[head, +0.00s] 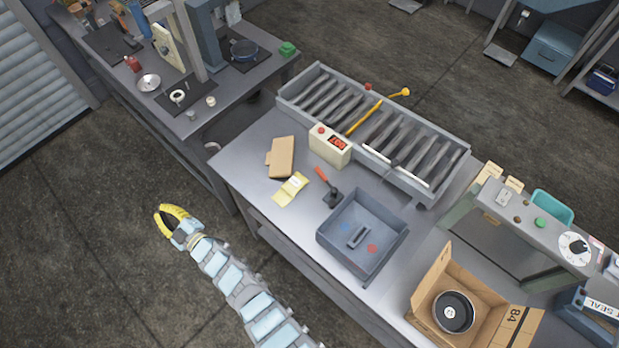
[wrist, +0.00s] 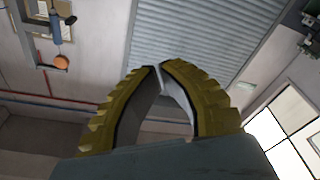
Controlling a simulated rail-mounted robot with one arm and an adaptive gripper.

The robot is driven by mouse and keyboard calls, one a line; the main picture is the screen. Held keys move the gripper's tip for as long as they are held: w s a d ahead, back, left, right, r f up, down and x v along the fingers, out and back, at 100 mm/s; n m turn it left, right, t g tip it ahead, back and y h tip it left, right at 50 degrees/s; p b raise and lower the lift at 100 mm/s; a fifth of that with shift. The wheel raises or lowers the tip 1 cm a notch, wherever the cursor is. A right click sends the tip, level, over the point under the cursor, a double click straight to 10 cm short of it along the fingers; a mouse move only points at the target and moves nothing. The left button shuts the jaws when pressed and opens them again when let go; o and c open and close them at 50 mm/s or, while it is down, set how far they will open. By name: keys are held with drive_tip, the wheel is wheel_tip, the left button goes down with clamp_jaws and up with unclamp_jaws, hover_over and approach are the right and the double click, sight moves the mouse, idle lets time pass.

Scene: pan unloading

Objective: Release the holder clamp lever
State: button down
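My gripper (head: 160,211) is at the left of the head view, over bare floor in front of the benches. It is well apart from every bench. Its two yellow ridged fingers come together at the tips, with nothing held; they also show in the wrist view (wrist: 159,68). A slanted yellow rod with a round knob (head: 366,115) crosses the slotted grey rack (head: 286,101). On the left bench a grey column fixture (head: 207,35) stands beside a cream plate (head: 166,46) with a dark knob. I cannot tell which part is the clamp lever.
Floor around my gripper is clear.

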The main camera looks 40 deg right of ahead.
drive_tip(key=w+d+f+n+g+h+b, duration=0.1)
drive_tip(key=w+f+g, duration=0.2)
drive_tip(key=f, duration=0.3)
drive_tip(key=w+d+f+n+g+h, duration=0.1)
drive_tip(key=w+d+f+g+h, duration=0.15)
drive_tip(key=f, duration=0.45)
drive_tip(key=n+g+h+b, duration=0.4)
drive_tip(key=n+g+h, duration=0.2)
drive_tip(key=g+h, duration=0.7)
approach(301, 188)
wheel_tip(301, 188, up, 4)
drive_tip(key=w+d+g+y, duration=0.1)
drive_tip(key=g+y, duration=0.1)
drive_tip(key=shift+p+x, duration=0.55)
drive_tip(key=shift+x, duration=0.6)
drive_tip(key=shift+w+d+f, duration=0.1)
drive_tip(key=shift+d+f, duration=0.3)
drive_tip(key=shift+d, duration=0.3)
drive_tip(key=shift+p+x, duration=0.35)
drive_tip(key=shift+x, duration=2.75)
drive_tip(key=shift+d+r+t+p, duration=0.15)
drive_tip(key=shift+d+r+p, duration=0.1)
drive_tip(key=shift+d, duration=0.65)
drive_tip(key=shift+d+r+t+p, duration=0.1)
drive_tip(key=shift+d+r+p, duration=0.1)
drive_tip(key=shift+d, duration=0.75)
